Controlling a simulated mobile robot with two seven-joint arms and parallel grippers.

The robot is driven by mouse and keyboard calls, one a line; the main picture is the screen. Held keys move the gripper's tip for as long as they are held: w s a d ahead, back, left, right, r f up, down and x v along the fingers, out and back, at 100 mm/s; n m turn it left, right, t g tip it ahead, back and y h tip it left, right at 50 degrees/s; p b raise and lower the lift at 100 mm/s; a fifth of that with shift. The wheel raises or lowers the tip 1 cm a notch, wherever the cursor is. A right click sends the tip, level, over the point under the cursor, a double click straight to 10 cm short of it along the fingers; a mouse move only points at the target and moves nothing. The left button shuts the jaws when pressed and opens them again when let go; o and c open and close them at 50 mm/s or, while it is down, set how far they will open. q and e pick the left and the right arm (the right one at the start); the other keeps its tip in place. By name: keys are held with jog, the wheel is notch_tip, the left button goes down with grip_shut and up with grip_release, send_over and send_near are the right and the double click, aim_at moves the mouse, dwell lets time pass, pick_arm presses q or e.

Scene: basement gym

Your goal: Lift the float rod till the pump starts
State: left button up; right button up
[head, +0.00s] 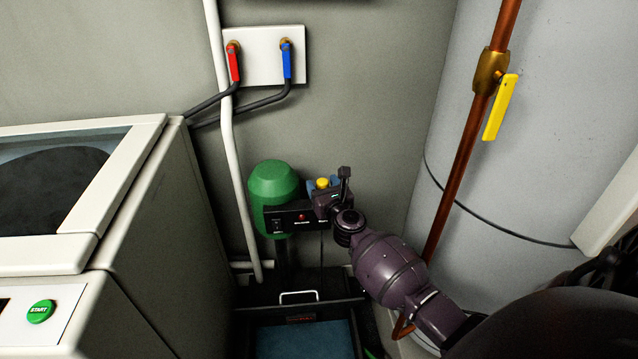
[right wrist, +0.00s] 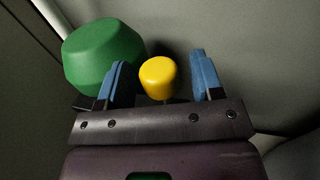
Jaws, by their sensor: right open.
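The float rod's yellow knob (head: 322,183) stands above the black bracket beside the pump; it also shows in the right wrist view (right wrist: 158,78). A thin dark rod (head: 322,248) runs down below the bracket toward the sump. My right gripper (right wrist: 160,68) is open, with one blue-padded finger on each side of the knob and gaps visible on both sides. In the head view my right gripper (head: 324,189) partly covers the bracket. The pump has a green motor (head: 273,184), also in the right wrist view (right wrist: 103,57). My left gripper is not in view.
A black sump with a white handle and blue water (head: 305,341) lies below the pump. A control box with a red lamp (head: 302,217) is close left of my gripper. A washer (head: 150,215) stands left; a copper pipe (head: 467,150) and grey tank (head: 550,130) stand right.

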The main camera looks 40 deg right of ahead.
jog(key=shift+x, duration=0.85)
grip_shut()
jog(key=shift+r, duration=0.1)
